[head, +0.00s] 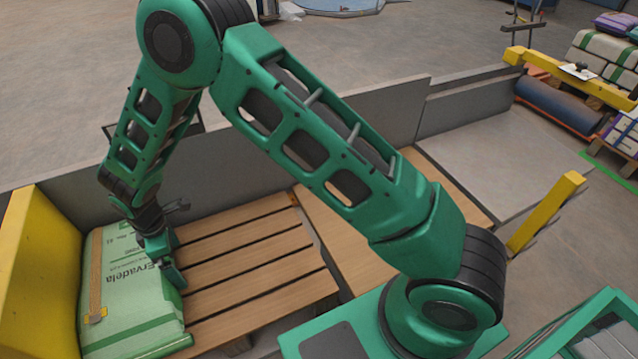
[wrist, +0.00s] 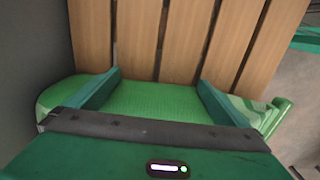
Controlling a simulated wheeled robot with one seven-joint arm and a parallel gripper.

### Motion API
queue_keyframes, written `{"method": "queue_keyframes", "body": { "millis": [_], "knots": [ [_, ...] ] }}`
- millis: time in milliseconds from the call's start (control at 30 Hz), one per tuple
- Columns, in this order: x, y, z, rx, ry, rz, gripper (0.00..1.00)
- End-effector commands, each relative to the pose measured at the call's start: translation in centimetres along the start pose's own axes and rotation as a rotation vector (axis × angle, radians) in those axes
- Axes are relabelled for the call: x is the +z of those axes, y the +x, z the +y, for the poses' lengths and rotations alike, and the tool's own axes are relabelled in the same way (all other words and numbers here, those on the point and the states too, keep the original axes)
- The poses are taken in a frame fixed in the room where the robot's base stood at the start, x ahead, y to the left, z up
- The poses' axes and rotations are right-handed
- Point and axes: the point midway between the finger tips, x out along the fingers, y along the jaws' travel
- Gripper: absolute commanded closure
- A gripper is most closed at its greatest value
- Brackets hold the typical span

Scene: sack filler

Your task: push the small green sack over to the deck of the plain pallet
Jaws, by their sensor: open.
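The green sack (head: 125,300), pale green with dark print and a tan strip, lies flat at the left of the head view. Its right edge meets the slats of the plain wooden pallet (head: 250,268); whether slats lie under it is hidden. My gripper (head: 173,262) points down at the sack's right side, close to its top. In the wrist view the green sack (wrist: 155,102) shows between and beyond the two spread fingers of my gripper (wrist: 159,80). The pallet slats (wrist: 185,40) run away beyond it. The jaws are open; contact with the sack is unclear.
A yellow guard (head: 40,265) stands left of the sack, and a low grey wall (head: 290,145) runs behind the pallet. A wooden panel (head: 345,245) lies right of the pallet, partly behind my arm. A yellow post (head: 545,212) stands farther right. The visible slats are bare.

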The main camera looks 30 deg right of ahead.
Motion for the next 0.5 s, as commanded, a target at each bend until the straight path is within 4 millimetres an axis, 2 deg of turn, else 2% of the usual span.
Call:
{"method": "queue_keyframes", "body": {
  "millis": [267, 500],
  "knots": [
    [0.0, 0.0, 0.0, 0.000, -0.001, 0.002, 0.00],
    [1.5, 0.0, 0.0, 0.000, 0.000, 0.000, 0.00]
  ]
}}
